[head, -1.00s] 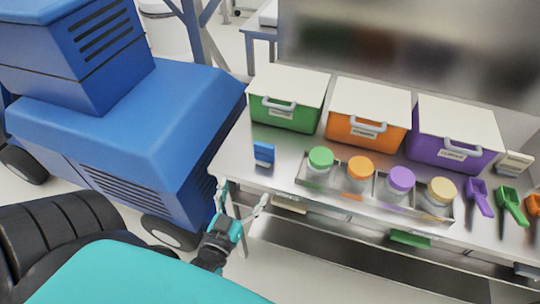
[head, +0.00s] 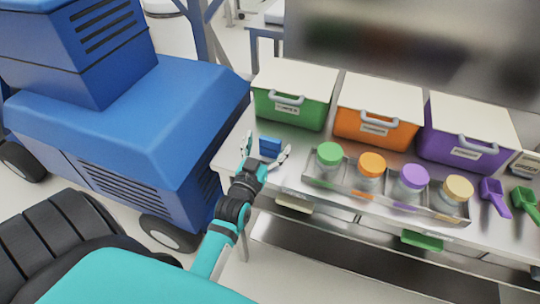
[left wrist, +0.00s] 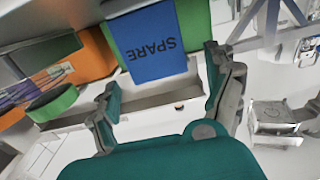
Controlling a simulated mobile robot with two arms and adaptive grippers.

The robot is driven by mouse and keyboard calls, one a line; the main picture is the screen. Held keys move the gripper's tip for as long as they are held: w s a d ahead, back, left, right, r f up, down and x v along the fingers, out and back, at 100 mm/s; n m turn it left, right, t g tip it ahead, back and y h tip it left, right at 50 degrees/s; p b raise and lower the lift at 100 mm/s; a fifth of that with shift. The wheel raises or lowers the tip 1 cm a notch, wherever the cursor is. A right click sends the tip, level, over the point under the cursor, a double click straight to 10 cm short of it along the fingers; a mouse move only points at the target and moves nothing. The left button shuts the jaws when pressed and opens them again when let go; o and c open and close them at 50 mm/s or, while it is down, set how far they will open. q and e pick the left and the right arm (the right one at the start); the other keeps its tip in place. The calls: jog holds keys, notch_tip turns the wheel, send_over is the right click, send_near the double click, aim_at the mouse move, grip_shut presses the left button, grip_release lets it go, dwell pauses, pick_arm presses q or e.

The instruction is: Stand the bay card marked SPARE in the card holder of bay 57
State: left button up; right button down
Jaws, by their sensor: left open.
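The blue card (head: 269,145) stands on the left end of the metal bench. It also shows in the left wrist view (left wrist: 155,48), where it reads SPARE, upside down. My left gripper (head: 266,151) is open, its fingers spread to either side of the card in the head view. In the left wrist view the card lies just beyond and between the open fingertips (left wrist: 165,82); I cannot tell whether they touch it. A card holder marked 57 cannot be made out. My right gripper is not in view.
Green (head: 292,95), orange (head: 377,111) and purple (head: 466,133) lidded bins stand along the bench back. A metal rack (head: 320,180) with several coloured-lid jars is right of the card. Scoops (head: 493,196) lie at the right. A blue machine (head: 140,125) stands left of the bench.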

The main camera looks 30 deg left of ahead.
pick_arm(q)
jog(key=shift+x, duration=1.15)
jog(key=shift+w+f, duration=0.1)
jog(key=shift+w, duration=0.05)
jog(key=c, duration=1.7)
jog(key=shift+c, duration=0.2)
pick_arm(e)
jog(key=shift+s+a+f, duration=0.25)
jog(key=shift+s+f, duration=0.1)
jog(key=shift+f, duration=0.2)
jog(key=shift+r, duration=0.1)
